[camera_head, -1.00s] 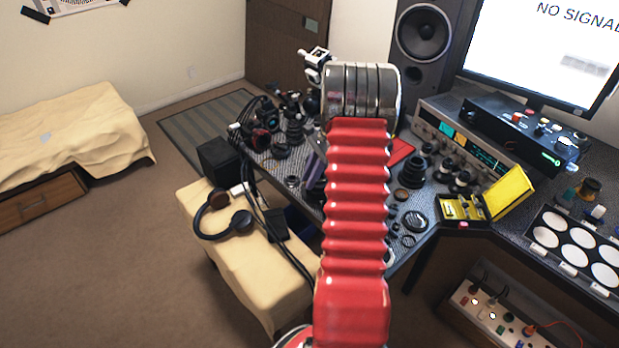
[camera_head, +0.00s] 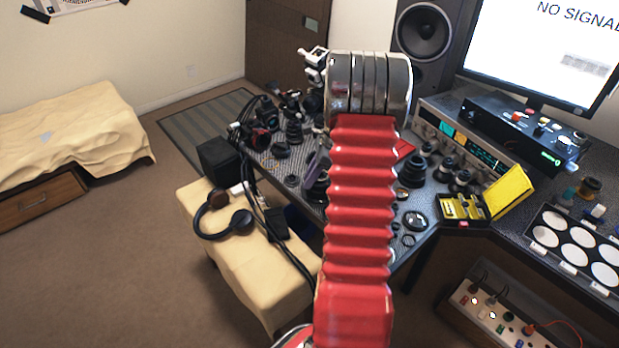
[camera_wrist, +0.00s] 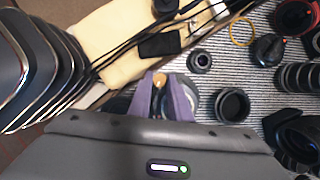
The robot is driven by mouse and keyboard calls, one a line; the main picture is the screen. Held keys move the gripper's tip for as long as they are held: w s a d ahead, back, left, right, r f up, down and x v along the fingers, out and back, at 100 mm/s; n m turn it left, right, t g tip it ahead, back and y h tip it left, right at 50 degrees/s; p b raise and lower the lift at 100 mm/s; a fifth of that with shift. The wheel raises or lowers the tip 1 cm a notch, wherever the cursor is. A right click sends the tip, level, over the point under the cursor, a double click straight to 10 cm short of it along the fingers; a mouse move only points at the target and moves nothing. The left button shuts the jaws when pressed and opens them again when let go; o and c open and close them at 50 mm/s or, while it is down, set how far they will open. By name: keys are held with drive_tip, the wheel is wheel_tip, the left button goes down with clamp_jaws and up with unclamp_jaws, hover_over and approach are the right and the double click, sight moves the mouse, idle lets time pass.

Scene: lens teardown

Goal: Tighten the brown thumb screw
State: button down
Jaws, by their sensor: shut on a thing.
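In the wrist view, my gripper (camera_wrist: 159,88) has two purple fingers shut on a small orange-brown knob, the brown thumb screw (camera_wrist: 158,79). The knob shows between the fingertips. A round, greyish lens-like part (camera_wrist: 190,88) shows behind and beside the right finger. I cannot tell whether the screw sits in it, as the fingers and wrist body hide the lower part. In the head view my red arm hides most of the work spot, and the screw does not show there.
Lens parts (camera_head: 411,172) and rings crowd the desk. In the wrist view a black ring (camera_wrist: 232,105) and a small round part (camera_wrist: 200,61) lie near my gripper. A yellow case (camera_head: 463,207) stands open at right. Headphones (camera_head: 222,222) and cables lie on the beige bench.

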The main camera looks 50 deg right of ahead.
drive_tip(key=c, duration=1.6)
unclamp_jaws()
drive_tip(key=shift+r, duration=0.1)
drive_tip(key=v, duration=1.3)
drive_tip(key=shift+s+d+r, duration=0.15)
drive_tip(key=shift+s+r, duration=0.05)
